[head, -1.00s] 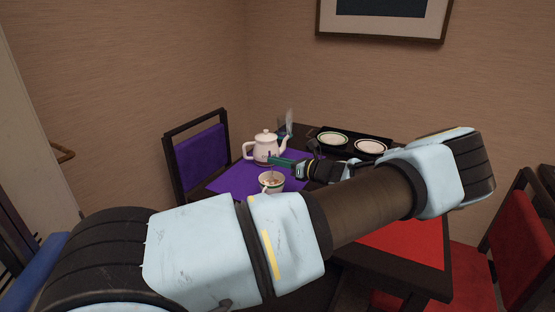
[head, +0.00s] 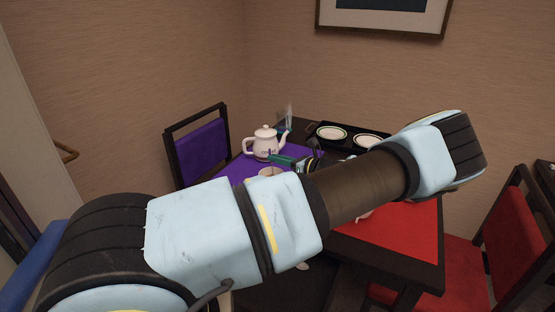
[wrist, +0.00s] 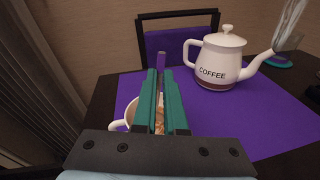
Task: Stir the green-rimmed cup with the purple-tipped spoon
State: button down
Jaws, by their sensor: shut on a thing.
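My gripper (wrist: 161,88), with teal fingers, is shut on a spoon whose purple end (wrist: 161,61) sticks up between the fingertips. In the head view, the gripper (head: 284,160) is over the purple mat, and the purple end (head: 268,154) shows at its tip. A white cup (wrist: 120,120) is just behind and below the fingers in the wrist view, with brownish contents visible between them. In the head view, the cup (head: 266,172) is mostly hidden by my arm. The spoon's lower end is hidden, so I cannot tell whether it touches the cup.
A white COFFEE pot (wrist: 222,62) stands on the purple mat (wrist: 265,115), right of the gripper; a clear glass (wrist: 288,25) is beyond it. A black tray (head: 350,130) with two dishes is at the back. A red mat (head: 400,235) covers the right side.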

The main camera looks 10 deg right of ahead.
dwell(0.3)
jog(key=shift+w+r+p, duration=0.2)
jog(key=shift+r+p, duration=0.35)
jog(key=shift+r, duration=0.35)
jog(key=shift+w+r+p, duration=0.15)
jog(key=shift+r+p, duration=0.35)
jog(key=shift+r, duration=0.4)
jog(key=shift+w+r+p, duration=0.2)
jog(key=shift+r+p, duration=0.35)
jog(key=shift+r, duration=0.35)
notch_tip(320, 180, up, 5)
jog(key=p, duration=0.3)
jog(key=s+a+f, duration=0.3)
jog(key=a, duration=0.4)
jog(key=s+a+f+n+g+y, duration=0.1)
jog(key=s+a+f, duration=0.2)
jog(key=a, duration=0.5)
jog(key=s+a+f+n+g+b, duration=0.1)
jog(key=s+a+f, duration=0.3)
jog(key=a, duration=0.3)
jog(key=shift+a+f+y, duration=0.25)
jog(key=shift+a+y, duration=0.15)
